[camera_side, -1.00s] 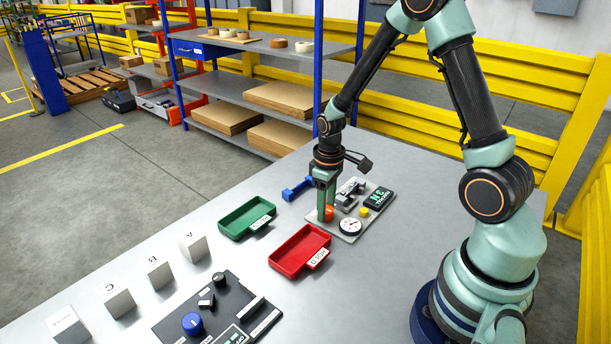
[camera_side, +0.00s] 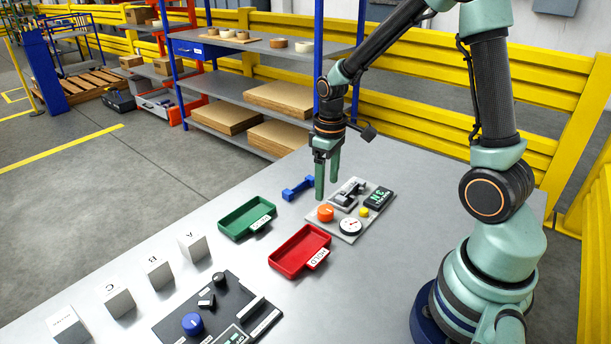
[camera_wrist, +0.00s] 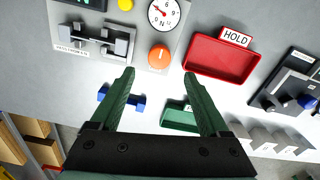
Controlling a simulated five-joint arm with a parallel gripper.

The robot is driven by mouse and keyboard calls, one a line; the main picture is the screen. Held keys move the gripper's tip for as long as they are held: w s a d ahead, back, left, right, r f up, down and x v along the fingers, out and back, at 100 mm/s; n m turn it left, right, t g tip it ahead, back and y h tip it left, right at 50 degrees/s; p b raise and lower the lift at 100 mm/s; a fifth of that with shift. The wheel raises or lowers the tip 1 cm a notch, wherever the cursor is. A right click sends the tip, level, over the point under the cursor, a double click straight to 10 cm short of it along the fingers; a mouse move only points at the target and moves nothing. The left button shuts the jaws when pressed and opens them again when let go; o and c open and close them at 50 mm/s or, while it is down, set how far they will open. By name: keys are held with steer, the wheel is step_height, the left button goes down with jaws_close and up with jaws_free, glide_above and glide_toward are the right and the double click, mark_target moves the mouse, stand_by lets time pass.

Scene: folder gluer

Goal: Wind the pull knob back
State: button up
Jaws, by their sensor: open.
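An orange round knob (camera_side: 326,212) with a pale mark on top sits on a light grey panel (camera_side: 349,238) with a gauge; it also shows in the wrist view (camera_wrist: 159,57). My gripper (camera_side: 327,190) is open and empty, above and behind the knob in the side view, clear of it. In the wrist view, the two green fingers of my gripper (camera_wrist: 160,82) stand apart, and the knob lies beyond their tips, about midway between them.
The panel also carries a grey clamp-like fixture (camera_side: 349,194), a yellow button (camera_side: 364,212) and a dark display (camera_side: 379,198). A red HOLD tray (camera_side: 287,266), a green tray (camera_side: 233,228) and a blue dumbbell-shaped part (camera_side: 298,188) lie nearby. A dark panel with a blue knob (camera_side: 193,323) is at front.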

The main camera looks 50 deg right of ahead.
step_height(320, 180, up, 5)
steer(key=shift+f, duration=0.1)
steer(key=shift+a, duration=0.1)
stand_by(0.3)
steer(key=s+a+r+m+t, duration=0.2)
steer(key=s+a+r+t, duration=0.3)
steer(key=r, duration=0.5)
steer(key=s+a, duration=0.2)
steer(key=a, duration=0.1)
steer(key=shift+s+a+r, duration=0.2)
steer(key=shift+a+r, duration=0.05)
steer(key=shift+r, duration=0.15)
